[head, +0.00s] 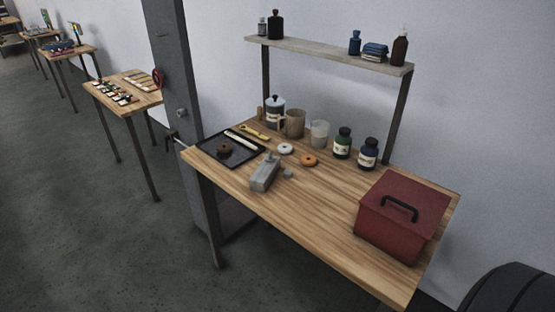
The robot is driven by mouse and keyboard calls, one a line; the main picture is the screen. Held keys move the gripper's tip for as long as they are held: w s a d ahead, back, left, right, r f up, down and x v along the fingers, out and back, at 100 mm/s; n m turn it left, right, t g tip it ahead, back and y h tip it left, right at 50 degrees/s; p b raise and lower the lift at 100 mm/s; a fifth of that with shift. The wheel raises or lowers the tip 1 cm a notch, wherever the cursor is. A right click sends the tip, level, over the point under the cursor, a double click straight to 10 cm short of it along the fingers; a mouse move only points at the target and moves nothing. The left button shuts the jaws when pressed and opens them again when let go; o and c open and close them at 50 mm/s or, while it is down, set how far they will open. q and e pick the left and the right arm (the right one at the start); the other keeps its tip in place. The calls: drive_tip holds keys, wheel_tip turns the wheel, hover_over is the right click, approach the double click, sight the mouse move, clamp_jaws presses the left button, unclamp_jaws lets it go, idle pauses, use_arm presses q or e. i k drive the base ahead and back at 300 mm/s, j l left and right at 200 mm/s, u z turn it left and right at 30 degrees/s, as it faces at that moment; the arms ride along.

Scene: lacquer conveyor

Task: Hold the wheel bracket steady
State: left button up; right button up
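A grey block-shaped device (264,174) stands on the wooden workbench (310,205), near its front edge left of centre. It may be the wheel bracket, but it is too small to tell. A small grey piece (287,173) is at its right side. An orange ring (308,160) and a whitish ring (285,149) lie behind it. A brown ring-like piece (224,148) lies in the dark tray (205,150). Neither of my grippers is in the head view.
A red toolbox (398,225) fills the bench's right end. Jars and mugs (319,134) line the back below a shelf (330,54) with bottles. A dark post (172,70) rises beyond the bench's left end. Other tables (140,97) stand far left. The bench's front middle is clear.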

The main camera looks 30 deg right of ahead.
sight(262, 178)
drive_tip(key=i+j+z, duration=0.1)
drive_tip(key=z, duration=0.6)
